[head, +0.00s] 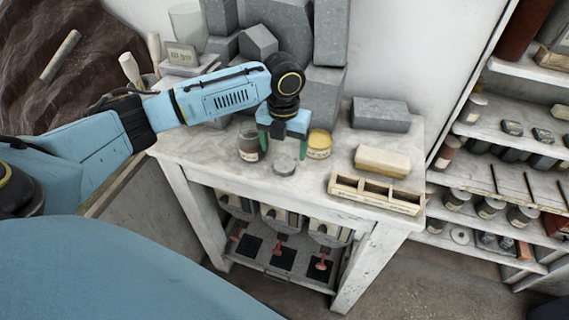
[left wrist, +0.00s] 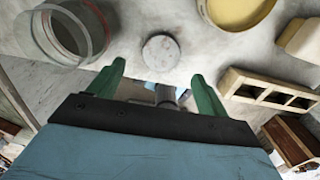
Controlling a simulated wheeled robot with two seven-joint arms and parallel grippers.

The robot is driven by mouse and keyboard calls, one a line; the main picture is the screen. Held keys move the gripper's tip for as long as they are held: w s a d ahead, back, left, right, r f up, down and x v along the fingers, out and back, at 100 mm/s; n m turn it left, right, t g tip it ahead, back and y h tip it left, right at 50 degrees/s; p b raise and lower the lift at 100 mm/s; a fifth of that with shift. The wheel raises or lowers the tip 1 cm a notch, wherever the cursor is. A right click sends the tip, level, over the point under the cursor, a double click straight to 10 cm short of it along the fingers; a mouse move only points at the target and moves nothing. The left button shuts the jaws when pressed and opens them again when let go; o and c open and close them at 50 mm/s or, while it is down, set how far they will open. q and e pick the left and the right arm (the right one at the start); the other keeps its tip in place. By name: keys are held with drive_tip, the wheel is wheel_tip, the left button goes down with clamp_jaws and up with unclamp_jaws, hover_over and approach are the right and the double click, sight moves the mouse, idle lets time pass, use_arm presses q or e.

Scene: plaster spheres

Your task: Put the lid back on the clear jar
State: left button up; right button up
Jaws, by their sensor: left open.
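The clear jar (head: 249,147) stands upright on the worktable, its lower part brownish. In the left wrist view its glass rim (left wrist: 84,50) is at the upper left, with no lid on it. A small round pale grey piece, which looks like the lid (head: 284,166), lies on the tabletop right of the jar. It also shows in the left wrist view (left wrist: 161,56), ahead of the fingers. My left gripper (head: 284,148) is open and empty, pointing down above the table near the lid, its green fingers apart. My right gripper is not in view.
A yellow-topped jar (head: 320,145) stands right of the lid. A cream block (head: 382,160) and a wooden compartment tray (head: 375,194) lie further right, near the front edge. Grey plaster blocks (head: 322,95) stand behind. Shelves (head: 490,127) hold jars at the right.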

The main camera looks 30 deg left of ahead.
sight(285, 164)
use_arm(q)
drive_tip(key=shift+f, duration=0.15)
drive_tip(key=f+p, duration=0.1)
drive_tip(key=f, duration=0.4)
drive_tip(key=shift+w, duration=0.2)
drive_tip(key=c, duration=1.1)
